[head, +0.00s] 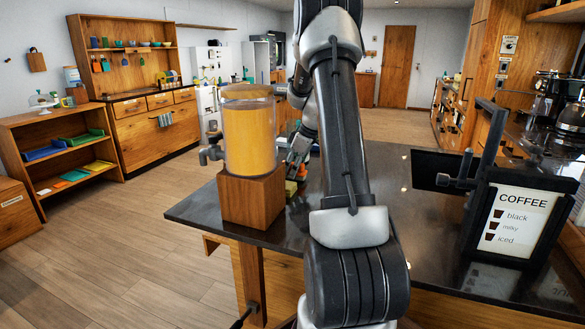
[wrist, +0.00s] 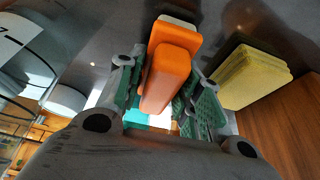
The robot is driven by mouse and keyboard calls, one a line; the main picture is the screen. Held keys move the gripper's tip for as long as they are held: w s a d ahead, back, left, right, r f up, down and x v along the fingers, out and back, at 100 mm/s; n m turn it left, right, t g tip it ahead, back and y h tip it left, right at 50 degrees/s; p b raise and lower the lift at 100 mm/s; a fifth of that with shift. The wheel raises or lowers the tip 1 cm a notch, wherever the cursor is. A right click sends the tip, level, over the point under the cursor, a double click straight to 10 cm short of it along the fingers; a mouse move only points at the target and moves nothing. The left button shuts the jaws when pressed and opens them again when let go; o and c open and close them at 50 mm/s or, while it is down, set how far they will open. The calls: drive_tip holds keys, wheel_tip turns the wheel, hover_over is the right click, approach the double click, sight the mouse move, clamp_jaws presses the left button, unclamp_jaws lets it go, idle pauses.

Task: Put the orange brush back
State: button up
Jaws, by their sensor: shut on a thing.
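The orange brush (wrist: 172,70) is between the two green-padded fingers of my gripper (wrist: 163,88) in the wrist view. The gripper is shut on it. A pale edge shows at the brush's far end; its bristles cannot be made out. In the head view my gripper (head: 297,172) is low over the dark counter, just behind and right of the juice dispenser, and the brush is too small there to make out clearly. Whether the brush touches the counter cannot be told.
A yellow sponge (wrist: 252,76) lies right of the brush, beside the dispenser's wooden base (wrist: 285,130). The juice dispenser (head: 249,135) stands close to my gripper. A coffee sign (head: 515,222) and a dark screen (head: 440,170) stand at the right. Teal and white things show below the brush.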

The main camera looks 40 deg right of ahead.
drive_tip(key=shift+f, duration=0.2)
drive_tip(key=o, duration=1.1)
drive_tip(key=shift+r, duration=0.1)
drive_tip(key=shift+s+d+r, duration=0.1)
drive_tip(key=shift+r, duration=0.25)
drive_tip(key=v, duration=0.4)
drive_tip(key=d+v, duration=0.1)
drive_tip(key=v, duration=0.2)
